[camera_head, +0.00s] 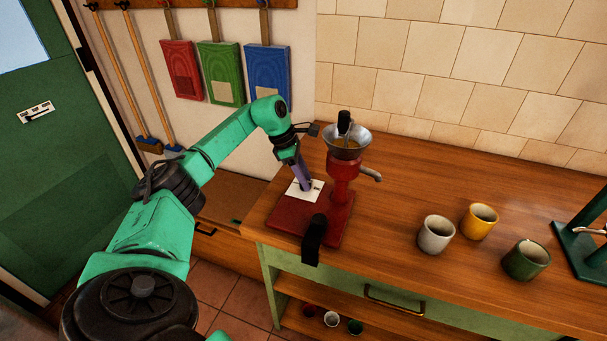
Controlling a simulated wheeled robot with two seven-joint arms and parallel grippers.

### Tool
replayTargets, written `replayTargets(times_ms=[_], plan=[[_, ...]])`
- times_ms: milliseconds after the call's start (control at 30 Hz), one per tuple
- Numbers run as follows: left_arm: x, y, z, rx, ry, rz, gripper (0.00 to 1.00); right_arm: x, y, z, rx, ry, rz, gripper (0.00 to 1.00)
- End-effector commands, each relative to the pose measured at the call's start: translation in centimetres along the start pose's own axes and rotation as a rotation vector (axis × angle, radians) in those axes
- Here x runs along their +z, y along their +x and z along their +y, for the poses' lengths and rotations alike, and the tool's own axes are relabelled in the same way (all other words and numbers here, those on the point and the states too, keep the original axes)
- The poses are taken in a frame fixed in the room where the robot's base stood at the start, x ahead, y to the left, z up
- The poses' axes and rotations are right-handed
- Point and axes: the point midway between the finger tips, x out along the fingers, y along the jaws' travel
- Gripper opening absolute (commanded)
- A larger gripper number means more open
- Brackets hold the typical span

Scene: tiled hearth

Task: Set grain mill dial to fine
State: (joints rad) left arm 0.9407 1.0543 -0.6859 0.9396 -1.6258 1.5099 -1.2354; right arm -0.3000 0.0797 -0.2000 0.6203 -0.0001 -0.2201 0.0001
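The red grain mill (343,176) stands upright at the left end of the wooden counter, with a metal hopper (348,143) on top and a spout on its right side. Its flat red base (287,213) carries a white plate (296,195) with dark marks. My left gripper (305,187) reaches down from above, its fingertips at the white plate. The fingers look close together, but I cannot tell whether they are shut or hold anything. The dial itself is too small or hidden behind the fingers to make out its setting. My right gripper does not show.
A black upright piece (314,240) stands at the base's front edge. Grey (436,235), yellow (480,221) and green (526,260) cups stand to the right, with a green stand (585,245) beyond. Tiled wall is behind; open counter lies between mill and cups.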

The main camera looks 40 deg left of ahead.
Motion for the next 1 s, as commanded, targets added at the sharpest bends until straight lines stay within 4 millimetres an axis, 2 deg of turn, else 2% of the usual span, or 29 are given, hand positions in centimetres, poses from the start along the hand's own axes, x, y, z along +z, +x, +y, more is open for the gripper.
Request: replayTargets(times_ms=[167, 267, 500, 633, 767, 1000], plan=[[-0.1, -1.3, 0.1, 0.003, 0.0, 0.0, 0.44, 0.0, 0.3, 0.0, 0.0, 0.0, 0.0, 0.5], [-0.1, -3.2, 0.1, 0.004, 0.0, -0.001, 0.44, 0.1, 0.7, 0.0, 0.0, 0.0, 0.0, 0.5], [0.1, -10.4, 0.1, 0.006, -0.001, -0.005, 0.44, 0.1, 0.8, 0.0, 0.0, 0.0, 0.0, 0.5], [0.1, -13.3, 0.1, 0.005, 0.0, -0.004, 0.44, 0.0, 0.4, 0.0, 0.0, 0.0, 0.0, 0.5], [0.0, -14.5, 0.0, 0.003, -0.001, -0.002, 0.44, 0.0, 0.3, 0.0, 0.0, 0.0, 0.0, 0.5], [-0.1, -14.6, 0.0, 0.001, 0.0, -0.001, 0.44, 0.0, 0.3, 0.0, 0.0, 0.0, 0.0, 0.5]])
